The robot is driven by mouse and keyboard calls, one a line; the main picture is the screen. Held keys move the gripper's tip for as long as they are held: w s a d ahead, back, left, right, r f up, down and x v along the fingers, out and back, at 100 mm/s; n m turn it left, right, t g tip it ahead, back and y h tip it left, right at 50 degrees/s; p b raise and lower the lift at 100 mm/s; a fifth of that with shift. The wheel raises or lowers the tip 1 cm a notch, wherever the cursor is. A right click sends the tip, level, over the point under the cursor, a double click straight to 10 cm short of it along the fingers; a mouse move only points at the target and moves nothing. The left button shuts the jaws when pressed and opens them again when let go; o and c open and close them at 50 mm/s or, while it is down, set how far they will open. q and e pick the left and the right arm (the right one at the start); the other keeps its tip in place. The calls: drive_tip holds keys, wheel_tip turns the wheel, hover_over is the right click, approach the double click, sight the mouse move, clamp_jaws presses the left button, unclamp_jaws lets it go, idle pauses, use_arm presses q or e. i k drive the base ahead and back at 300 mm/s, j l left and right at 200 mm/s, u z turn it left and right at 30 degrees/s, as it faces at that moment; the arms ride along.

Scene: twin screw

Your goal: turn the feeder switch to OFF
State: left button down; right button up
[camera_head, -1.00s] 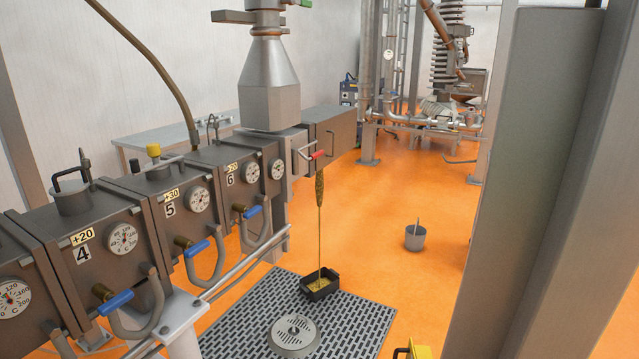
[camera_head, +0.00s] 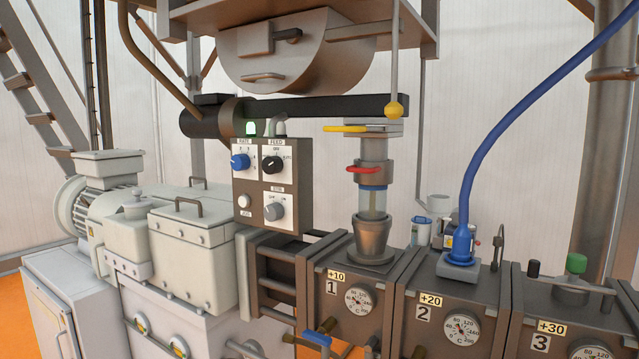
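A small control panel (camera_head: 287,193) stands left of the middle, above the barrel line. A black rotary knob (camera_head: 272,164) sits at its upper right under a label that seems to read FEED. The small position marks around this knob are too small to read surely, so I cannot tell its setting. A blue knob (camera_head: 240,162) labelled RATE is to its left. A grey knob (camera_head: 274,211) and a round white button (camera_head: 244,201) are below. Neither of my grippers is in view.
A vertical feed pipe with a red handle (camera_head: 363,170) and a yellow handle (camera_head: 345,129) stands right of the panel. Barrel blocks with dials (camera_head: 358,301) run along the lower right. A white gearbox (camera_head: 192,258) and motor (camera_head: 88,210) are at left. A blue hose (camera_head: 490,140) crosses the right side.

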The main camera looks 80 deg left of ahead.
sight(270, 165)
drive_tip(key=u, duration=3)
